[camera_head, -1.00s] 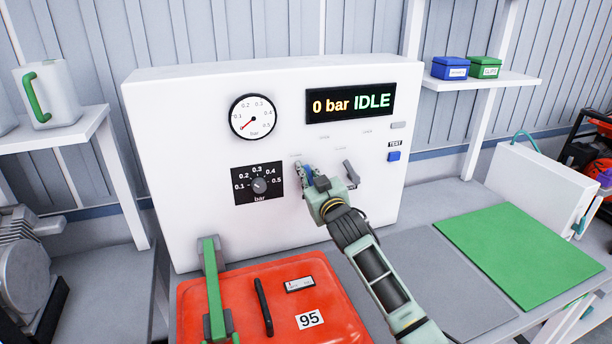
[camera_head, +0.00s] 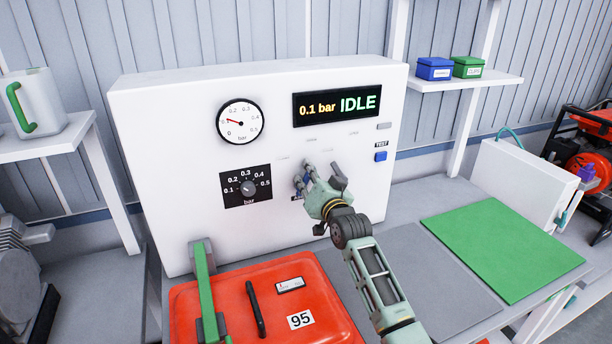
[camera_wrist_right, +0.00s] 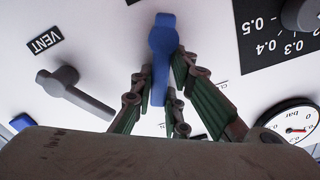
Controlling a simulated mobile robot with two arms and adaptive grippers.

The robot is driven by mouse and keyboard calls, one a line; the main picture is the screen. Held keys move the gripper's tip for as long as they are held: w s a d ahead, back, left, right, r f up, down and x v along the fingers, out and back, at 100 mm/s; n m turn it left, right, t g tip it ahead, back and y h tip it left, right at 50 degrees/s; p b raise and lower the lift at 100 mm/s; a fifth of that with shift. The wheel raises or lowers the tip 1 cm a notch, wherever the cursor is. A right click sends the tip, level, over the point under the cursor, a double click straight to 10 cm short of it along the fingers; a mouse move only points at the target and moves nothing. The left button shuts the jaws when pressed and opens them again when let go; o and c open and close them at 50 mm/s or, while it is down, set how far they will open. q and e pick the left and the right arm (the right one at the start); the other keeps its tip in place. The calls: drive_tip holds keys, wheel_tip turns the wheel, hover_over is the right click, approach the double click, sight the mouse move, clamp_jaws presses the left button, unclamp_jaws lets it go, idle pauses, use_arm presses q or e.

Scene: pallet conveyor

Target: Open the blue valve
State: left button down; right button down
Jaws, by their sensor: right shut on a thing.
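The blue valve (camera_wrist_right: 161,50) is a lever handle on the white test panel (camera_head: 180,130), seen between my right fingers in the right wrist view. My right gripper (camera_wrist_right: 163,85) is shut on the lever, with green-padded fingers on both sides of it. In the head view my right gripper (camera_head: 306,178) is at the panel below the display and largely hides the valve. The display (camera_head: 337,105) reads 0.1 bar IDLE. The needle of the round gauge (camera_head: 240,121) points near 0.1. My left gripper is not in view.
A grey lever (camera_wrist_right: 74,90) sits beside the valve near a VENT label. A black pressure dial (camera_head: 247,187) and a blue TEST button (camera_head: 381,157) are on the panel. A red case (camera_head: 235,300) stands in front. A green mat (camera_head: 500,240) lies clear at right.

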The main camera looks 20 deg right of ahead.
drive_tip(key=shift+d+f+m, duration=0.2)
drive_tip(key=shift+f+m, duration=0.1)
drive_tip(key=c, duration=1.7)
unclamp_jaws()
drive_tip(key=shift+d, duration=0.15)
drive_tip(key=shift+r, duration=0.1)
drive_tip(key=shift+s+a, duration=0.2)
drive_tip(key=shift+s, duration=0.1)
drive_tip(key=s, duration=1.1)
drive_tip(key=shift+s+d, duration=0.25)
drive_tip(key=shift+d, duration=0.05)
